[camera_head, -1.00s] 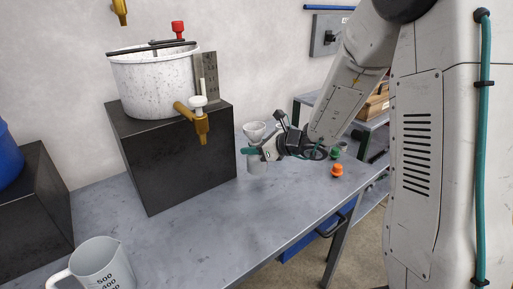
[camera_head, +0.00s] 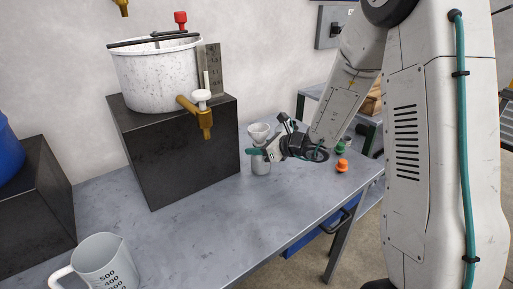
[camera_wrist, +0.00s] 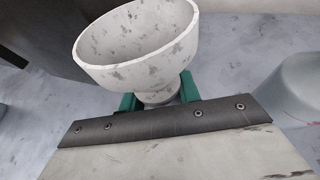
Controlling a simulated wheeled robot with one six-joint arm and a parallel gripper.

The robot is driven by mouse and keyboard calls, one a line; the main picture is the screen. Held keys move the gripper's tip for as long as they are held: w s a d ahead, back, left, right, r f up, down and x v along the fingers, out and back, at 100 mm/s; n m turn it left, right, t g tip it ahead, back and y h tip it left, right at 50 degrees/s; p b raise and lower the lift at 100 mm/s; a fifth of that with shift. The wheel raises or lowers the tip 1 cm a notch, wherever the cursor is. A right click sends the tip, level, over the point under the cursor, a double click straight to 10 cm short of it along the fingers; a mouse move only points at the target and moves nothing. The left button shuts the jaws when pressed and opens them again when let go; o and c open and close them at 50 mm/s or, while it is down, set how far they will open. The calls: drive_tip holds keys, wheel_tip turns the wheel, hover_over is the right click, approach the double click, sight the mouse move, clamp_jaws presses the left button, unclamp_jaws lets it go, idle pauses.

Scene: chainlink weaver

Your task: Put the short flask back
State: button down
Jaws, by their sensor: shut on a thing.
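The short flask (camera_head: 260,166) is a pale, speckled vessel with a flared, funnel-like mouth. It stands upright beside the right face of the dark block. My gripper (camera_head: 257,151) is shut on its narrow neck, from the right. In the wrist view, the flask's wide mouth (camera_wrist: 135,45) fills the upper middle, with the green fingers (camera_wrist: 158,92) on either side of the neck. The flask's lower part is hidden there. Its base is at or just above the grey table (camera_head: 215,225); I cannot tell whether it touches.
The dark block (camera_head: 175,150) carries a white bucket (camera_head: 150,80) with a brass tap (camera_head: 203,122). An orange cap (camera_head: 342,166) and a green one (camera_head: 338,148) lie to the right. A measuring jug (camera_head: 102,262) stands front left. The table's front middle is clear.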

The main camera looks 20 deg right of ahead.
drive_tip(key=c, duration=1)
unclamp_jaws()
